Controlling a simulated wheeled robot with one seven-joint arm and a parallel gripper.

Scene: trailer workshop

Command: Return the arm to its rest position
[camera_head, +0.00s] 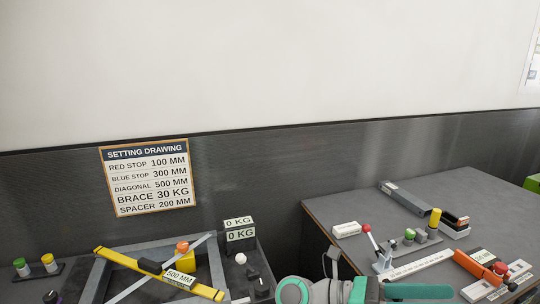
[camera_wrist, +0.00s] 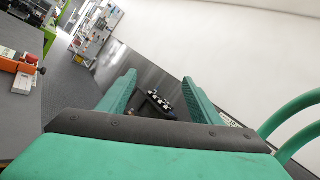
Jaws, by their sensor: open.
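My gripper (camera_wrist: 160,82) shows in the wrist view with its two green fingers spread apart and nothing held between them. A dark block with white parts (camera_wrist: 159,103) shows beyond the gap, apart from the fingers. In the head view, part of my teal and grey arm (camera_head: 325,291) shows at the bottom centre, in front of the right bench's near left edge. The rest of the arm is cut off by the frame, and I cannot tell its full pose.
The right bench (camera_head: 345,205) holds a red-knobbed lever (camera_head: 367,229), a white block (camera_head: 346,229) and an orange-handled tool (camera_head: 472,264). A frame with a yellow bar (camera_head: 120,258) stands at left, beside a 0 KG display (camera_head: 240,234). The setting drawing (camera_head: 148,178) hangs on the wall.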

